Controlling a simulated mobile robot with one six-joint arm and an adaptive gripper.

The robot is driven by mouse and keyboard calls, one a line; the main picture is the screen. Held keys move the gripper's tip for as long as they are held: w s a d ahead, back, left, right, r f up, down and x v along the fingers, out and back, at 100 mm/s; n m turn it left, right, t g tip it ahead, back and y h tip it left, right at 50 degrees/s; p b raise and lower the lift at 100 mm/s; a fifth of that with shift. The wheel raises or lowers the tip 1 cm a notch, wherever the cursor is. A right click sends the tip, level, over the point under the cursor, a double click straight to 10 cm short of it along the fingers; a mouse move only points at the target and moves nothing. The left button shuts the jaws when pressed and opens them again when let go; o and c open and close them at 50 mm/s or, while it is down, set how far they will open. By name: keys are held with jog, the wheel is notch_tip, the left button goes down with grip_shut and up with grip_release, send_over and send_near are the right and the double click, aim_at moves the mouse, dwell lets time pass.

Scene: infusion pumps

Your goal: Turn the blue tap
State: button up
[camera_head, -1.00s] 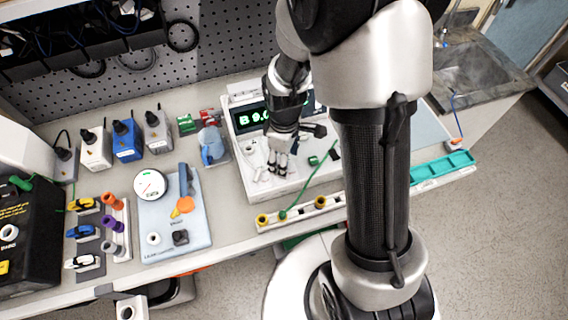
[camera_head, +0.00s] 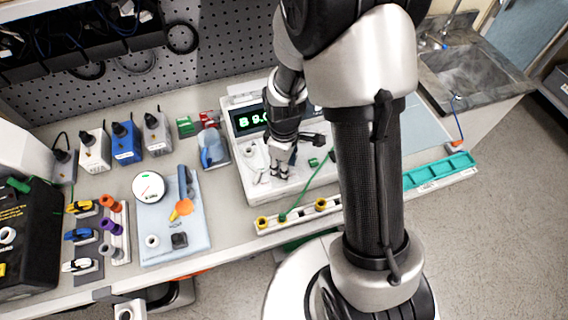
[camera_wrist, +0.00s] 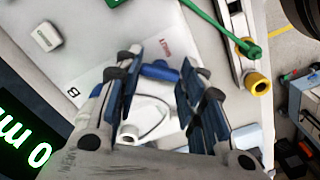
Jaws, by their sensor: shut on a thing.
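The blue tap (camera_wrist: 160,70) shows in the wrist view as a short blue handle with a white body (camera_wrist: 150,118) below it, close to a label marked B. My gripper (camera_wrist: 161,88) has its dark-padded fingers on either side of the tap and is shut on it. Finger contact is partly hidden. In the head view, my gripper (camera_head: 281,168) is low over the white pump unit (camera_head: 255,188), and the tap itself is hidden behind the fingers.
The unit has a green digital display (camera_head: 252,120). A green cable (camera_head: 310,187) runs to a strip with yellow sockets (camera_head: 262,222) along the front. A blue-grey board with a gauge (camera_head: 148,187) lies left. A teal tray (camera_head: 440,170) lies right.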

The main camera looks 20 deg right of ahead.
jog(key=c, duration=0.3)
jog(key=shift+m, duration=0.4)
jog(key=m, duration=0.4)
jog(key=shift+m, duration=2.5)
jog(key=o, duration=1)
